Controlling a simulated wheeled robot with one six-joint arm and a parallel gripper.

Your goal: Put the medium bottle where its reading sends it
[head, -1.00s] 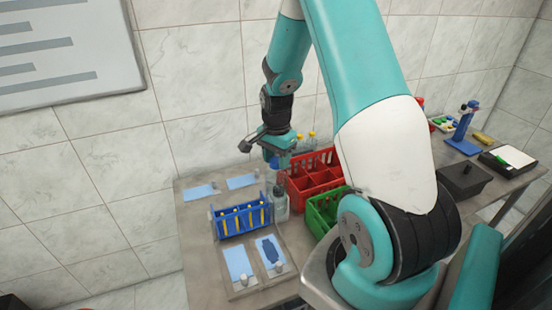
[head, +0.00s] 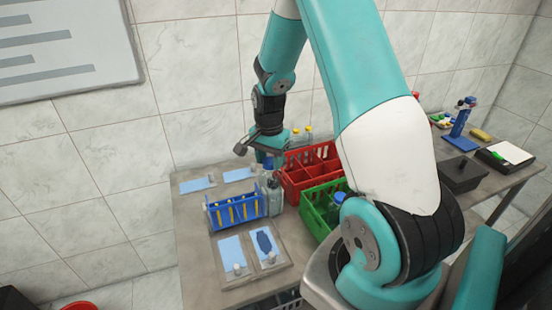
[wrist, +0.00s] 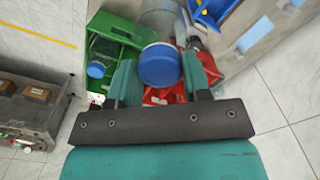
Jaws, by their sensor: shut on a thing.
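My gripper (head: 268,160) is shut around a blue-capped bottle. Its round blue cap (wrist: 160,65) sits between the fingers in the wrist view and hides most of its body below. In the head view a clear bottle (head: 275,202) stands right of the blue rack, close below my gripper; I cannot tell whether it is the held one. Another blue-capped bottle (head: 335,205) is in the green crate (head: 310,218); its cap (wrist: 96,70) also shows in the wrist view. The red crate (head: 291,190) is behind the green one. No reading is legible.
The blue rack (head: 224,222) holds several yellow-marked tubes. Light blue cards lie behind it, and two panels (head: 232,250) lie in front. Yellow-capped bottles (head: 308,132) stand behind the red crate. A dark box (head: 464,178) and a blue stand (head: 462,125) are at right.

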